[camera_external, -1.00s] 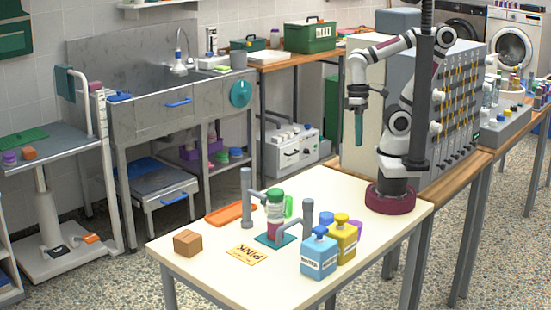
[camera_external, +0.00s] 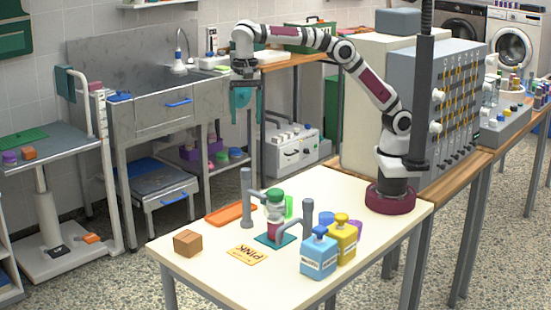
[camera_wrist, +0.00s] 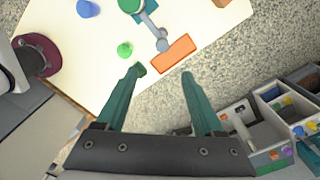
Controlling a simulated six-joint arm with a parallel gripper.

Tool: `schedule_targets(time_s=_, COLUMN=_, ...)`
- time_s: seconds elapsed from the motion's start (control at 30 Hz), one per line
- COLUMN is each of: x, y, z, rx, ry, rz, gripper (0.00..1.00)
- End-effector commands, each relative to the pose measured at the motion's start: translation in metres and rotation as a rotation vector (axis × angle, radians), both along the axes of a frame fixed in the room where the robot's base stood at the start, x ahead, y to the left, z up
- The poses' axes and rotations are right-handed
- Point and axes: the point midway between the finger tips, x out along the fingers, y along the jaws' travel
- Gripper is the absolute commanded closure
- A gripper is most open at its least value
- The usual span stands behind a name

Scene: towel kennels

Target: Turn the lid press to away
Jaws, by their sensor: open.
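A jar with a green lid (camera_external: 275,195) stands on a teal mat (camera_external: 264,240) on the cream table. A tall grey post (camera_external: 246,205) beside it has an arm reaching to the jar near its lid; this looks like the lid press. In the wrist view the grey arm (camera_wrist: 152,30) runs from its post to the green lid (camera_wrist: 131,5). A second grey post (camera_external: 308,222) on the right has a lower arm toward the jar. My gripper (camera_external: 243,118) is open and empty, high above and behind the tall post. Its teal fingers (camera_wrist: 162,72) are spread apart in the wrist view.
An orange tray (camera_external: 230,213) and a bright green item (camera_external: 288,206) lie near the posts. Blue (camera_external: 319,255) and yellow (camera_external: 342,240) bottles stand front right.

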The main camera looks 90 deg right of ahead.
Motion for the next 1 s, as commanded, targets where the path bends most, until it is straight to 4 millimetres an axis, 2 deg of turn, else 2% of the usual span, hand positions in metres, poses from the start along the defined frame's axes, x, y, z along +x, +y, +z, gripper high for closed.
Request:
schedule_targets(time_s=0.17, x=0.004, y=0.003, z=-0.020, rx=-0.003, ry=0.001, rz=-0.026, gripper=0.30)
schedule_targets(time_s=0.4, x=0.003, y=0.003, z=-0.092, rx=0.001, ry=0.000, rz=-0.023, gripper=0.30)
schedule_targets(time_s=0.6, x=0.004, y=0.003, z=-0.138, rx=0.002, ry=-0.003, rz=-0.023, gripper=0.30)
schedule_targets(time_s=0.8, x=0.004, y=0.003, z=-0.157, rx=0.003, ry=-0.005, rz=-0.023, gripper=0.30)
schedule_targets(time_s=1.0, x=0.004, y=0.003, z=-0.159, rx=0.003, ry=-0.006, rz=-0.022, gripper=0.30)
